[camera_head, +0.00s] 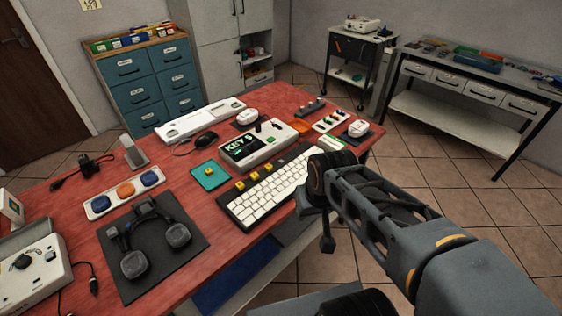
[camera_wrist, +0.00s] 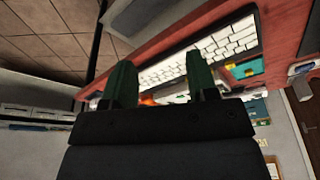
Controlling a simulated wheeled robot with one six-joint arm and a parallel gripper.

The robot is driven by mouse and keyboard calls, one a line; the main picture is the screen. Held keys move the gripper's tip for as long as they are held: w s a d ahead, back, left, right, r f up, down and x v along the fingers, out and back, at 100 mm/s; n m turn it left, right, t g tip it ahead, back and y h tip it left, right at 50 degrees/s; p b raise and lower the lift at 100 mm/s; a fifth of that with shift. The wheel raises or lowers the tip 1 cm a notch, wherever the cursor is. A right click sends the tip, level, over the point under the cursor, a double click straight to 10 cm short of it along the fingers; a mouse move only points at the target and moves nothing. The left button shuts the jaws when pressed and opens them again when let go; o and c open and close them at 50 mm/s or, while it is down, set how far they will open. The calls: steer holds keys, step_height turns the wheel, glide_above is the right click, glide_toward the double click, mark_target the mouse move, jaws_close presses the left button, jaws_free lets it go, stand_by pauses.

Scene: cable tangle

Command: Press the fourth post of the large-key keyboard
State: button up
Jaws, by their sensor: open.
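The keyboard (camera_head: 268,196) with white keys lies on the red table, slanting up to the right. Small yellow posts (camera_head: 240,185) stand along the dark strip at its far edge. My arm covers the keyboard's right end, and I cannot make out a fourth post for sure. My gripper (camera_wrist: 158,62) is open and empty, with two dark green fingers apart. It is off the table's near edge, by the keyboard's right end. In the wrist view the white keys (camera_wrist: 225,42) show beyond the fingers, with no visible contact.
A teal pad (camera_head: 210,177) with a yellow piece lies left of the keyboard. A console with a screen reading KEY 5 (camera_head: 246,146) stands behind it. A black mat (camera_head: 150,280) with a headset and a strip of round buttons (camera_head: 125,191) are farther left.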

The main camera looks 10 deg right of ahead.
steer(key=shift+c, duration=0.2)
jaws_close()
stand_by(1.4)
